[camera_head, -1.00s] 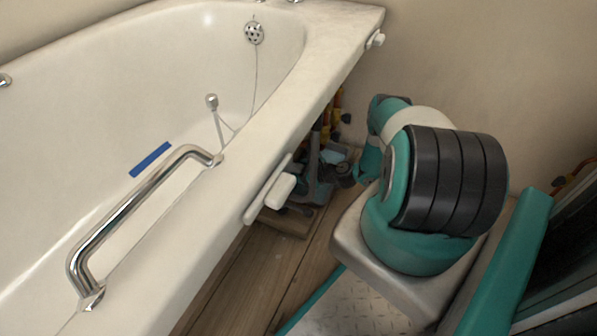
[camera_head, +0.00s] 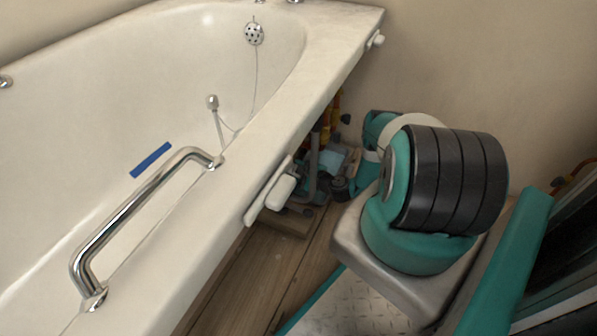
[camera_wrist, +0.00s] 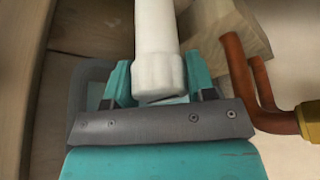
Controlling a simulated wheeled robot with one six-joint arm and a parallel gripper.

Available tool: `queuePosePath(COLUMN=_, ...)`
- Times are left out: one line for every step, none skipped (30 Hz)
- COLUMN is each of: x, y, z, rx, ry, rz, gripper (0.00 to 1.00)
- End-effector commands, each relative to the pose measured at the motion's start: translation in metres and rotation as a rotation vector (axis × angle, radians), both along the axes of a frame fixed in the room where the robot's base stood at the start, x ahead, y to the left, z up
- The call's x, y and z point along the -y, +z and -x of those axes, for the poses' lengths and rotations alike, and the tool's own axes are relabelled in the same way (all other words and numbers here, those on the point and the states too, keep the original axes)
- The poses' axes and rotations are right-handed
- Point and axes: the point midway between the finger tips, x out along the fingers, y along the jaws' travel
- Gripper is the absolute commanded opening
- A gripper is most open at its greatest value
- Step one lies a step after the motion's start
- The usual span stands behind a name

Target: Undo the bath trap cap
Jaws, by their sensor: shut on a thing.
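In the wrist view a white pipe comes down from the top and ends in a wider white collar, which I take for the bath trap cap (camera_wrist: 158,75). My gripper (camera_wrist: 160,88) has its two teal fingers on either side of this end, shut on it. In the head view the trap is hidden under the bath rim, and my gripper is too cluttered there to make out.
Copper pipes (camera_wrist: 262,85) with a brass fitting (camera_wrist: 312,119) stand close on the right in the wrist view. A wooden block (camera_wrist: 225,35) is behind them. The white bath (camera_head: 270,130) overhangs the work area. Wooden floor (camera_head: 240,280) is clear in front.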

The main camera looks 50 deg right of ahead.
Motion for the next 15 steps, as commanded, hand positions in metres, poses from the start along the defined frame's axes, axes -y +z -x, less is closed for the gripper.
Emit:
queuePosePath(x=-0.0006, y=-0.0020, z=0.0019, rx=0.008, ry=-0.002, rz=0.029, gripper=0.27)
queuePosePath(x=-0.0006, y=-0.0019, z=0.0018, rx=0.016, ry=-0.002, rz=0.052, gripper=0.27)
queuePosePath(x=-0.0005, y=-0.0019, z=0.0018, rx=0.026, ry=-0.004, rz=0.080, gripper=0.27)
queuePosePath(x=-0.0005, y=-0.0018, z=0.0019, rx=0.033, ry=-0.003, rz=0.100, gripper=0.27)
queuePosePath(x=-0.0005, y=-0.0020, z=0.0019, rx=0.039, ry=-0.003, rz=0.118, gripper=0.27)
queuePosePath(x=-0.0004, y=-0.0021, z=0.0018, rx=0.046, ry=-0.003, rz=0.142, gripper=0.27)
queuePosePath(x=-0.0004, y=-0.0019, z=0.0017, rx=0.052, ry=-0.003, rz=0.159, gripper=0.27)
queuePosePath(x=-0.0003, y=-0.0017, z=0.0016, rx=0.059, ry=-0.003, rz=0.175, gripper=0.27)
queuePosePath(x=-0.0003, y=-0.0016, z=0.0016, rx=0.064, ry=-0.003, rz=0.193, gripper=0.27)
queuePosePath(x=-0.0002, y=-0.0017, z=0.0016, rx=0.070, ry=-0.003, rz=0.207, gripper=0.27)
queuePosePath(x=-0.0002, y=-0.0018, z=0.0016, rx=0.072, ry=-0.004, rz=0.219, gripper=0.27)
queuePosePath(x=-0.0002, y=-0.0018, z=0.0016, rx=0.078, ry=-0.003, rz=0.234, gripper=0.27)
queuePosePath(x=-0.0003, y=-0.0017, z=0.0016, rx=0.081, ry=-0.004, rz=0.242, gripper=0.27)
queuePosePath(x=-0.0002, y=-0.0015, z=0.0016, rx=0.084, ry=-0.003, rz=0.250, gripper=0.27)
queuePosePath(x=-0.0002, y=-0.0014, z=0.0015, rx=0.088, ry=-0.003, rz=0.261, gripper=0.27)
